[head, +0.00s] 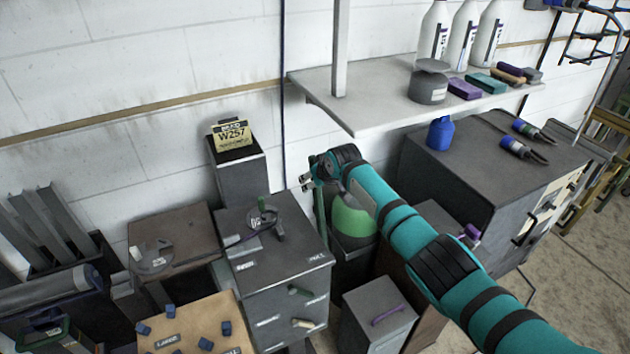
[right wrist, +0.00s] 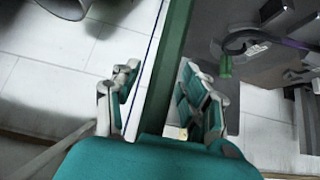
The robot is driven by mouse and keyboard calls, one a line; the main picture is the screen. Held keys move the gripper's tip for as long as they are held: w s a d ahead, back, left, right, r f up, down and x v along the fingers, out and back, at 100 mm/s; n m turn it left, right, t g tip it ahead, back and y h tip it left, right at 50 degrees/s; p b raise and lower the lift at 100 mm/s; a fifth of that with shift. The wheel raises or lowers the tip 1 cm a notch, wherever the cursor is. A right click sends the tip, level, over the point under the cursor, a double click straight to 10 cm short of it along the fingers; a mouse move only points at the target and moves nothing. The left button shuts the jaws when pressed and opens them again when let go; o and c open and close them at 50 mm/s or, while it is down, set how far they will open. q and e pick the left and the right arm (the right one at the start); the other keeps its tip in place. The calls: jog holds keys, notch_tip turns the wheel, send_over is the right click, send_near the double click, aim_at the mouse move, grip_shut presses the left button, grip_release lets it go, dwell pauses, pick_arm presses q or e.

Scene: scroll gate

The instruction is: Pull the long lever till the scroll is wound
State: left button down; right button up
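My right gripper (head: 306,183) is at the end of the teal arm, above the right edge of a grey drawer cabinet (head: 280,275). In the right wrist view its two fingers (right wrist: 162,100) stand apart. A dark green bar (right wrist: 172,60) shows between them; I cannot tell whether they touch it. No scroll is clearly recognisable, and I cannot tell which part is the long lever. My left gripper is not in view.
A green rounded object (head: 352,220) sits below my right forearm. A post with a yellow W257 sign (head: 230,135) stands behind the cabinet. A white shelf (head: 375,105) hangs to the right. A brown box (head: 190,235) with a round fitting is at left.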

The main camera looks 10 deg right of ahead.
jog(key=shift+s+r, duration=0.15)
jog(key=v, duration=1.1)
jog(key=shift+s+r, duration=0.15)
jog(key=shift+r, duration=0.1)
jog(key=shift+d, duration=0.1)
